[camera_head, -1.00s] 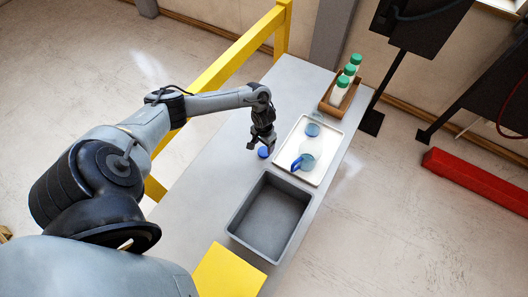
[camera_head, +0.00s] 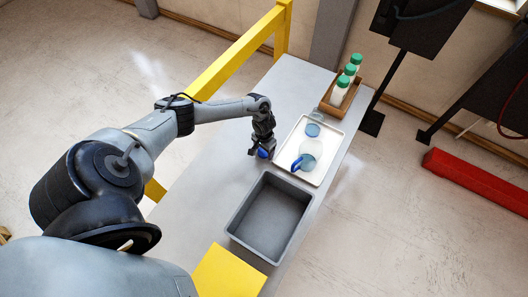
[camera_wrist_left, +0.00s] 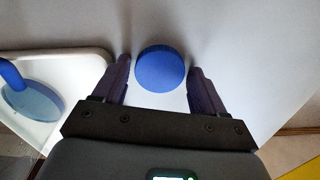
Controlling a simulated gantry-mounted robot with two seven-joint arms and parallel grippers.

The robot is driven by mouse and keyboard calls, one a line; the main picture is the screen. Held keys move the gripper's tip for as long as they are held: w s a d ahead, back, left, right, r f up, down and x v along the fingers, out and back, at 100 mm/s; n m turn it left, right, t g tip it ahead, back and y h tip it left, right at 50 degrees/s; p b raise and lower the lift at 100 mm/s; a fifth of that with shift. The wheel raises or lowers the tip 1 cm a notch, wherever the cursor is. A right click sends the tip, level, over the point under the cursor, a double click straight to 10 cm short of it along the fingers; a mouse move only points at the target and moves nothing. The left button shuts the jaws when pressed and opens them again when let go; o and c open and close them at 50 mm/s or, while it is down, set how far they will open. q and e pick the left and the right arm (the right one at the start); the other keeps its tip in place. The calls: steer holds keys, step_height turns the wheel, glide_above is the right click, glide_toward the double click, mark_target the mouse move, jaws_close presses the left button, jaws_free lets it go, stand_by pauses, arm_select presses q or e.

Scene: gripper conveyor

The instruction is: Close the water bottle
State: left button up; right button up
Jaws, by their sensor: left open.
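The blue bottle cap (camera_head: 263,154) lies on the table just left of the white tray; in the left wrist view the cap (camera_wrist_left: 161,69) sits between my fingers with gaps on both sides. My left gripper (camera_head: 262,150) is open and low over the cap, and its fingers show in the left wrist view (camera_wrist_left: 159,80). The clear water bottle (camera_head: 310,150) with a blue part (camera_head: 298,163) is on the white tray (camera_head: 323,165). Part of it shows at the left of the left wrist view (camera_wrist_left: 35,100). My right gripper is not in view.
A grey bin (camera_head: 268,218) stands in front of the tray. A wooden rack (camera_head: 333,109) holds several green-capped bottles (camera_head: 350,70) at the far end. A yellow panel (camera_head: 228,272) is at the near end. The table (camera_head: 215,165) left of the cap is clear.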

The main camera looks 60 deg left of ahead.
mark_target(264, 152)
arm_select(q)
steer(key=c, duration=0.9)
steer(key=shift+o, duration=0.2)
steer(key=shift+r, duration=0.1)
step_height(264, 152, up, 10)
steer(key=shift+f+p, duration=0.1)
steer(key=shift+p, duration=0.6)
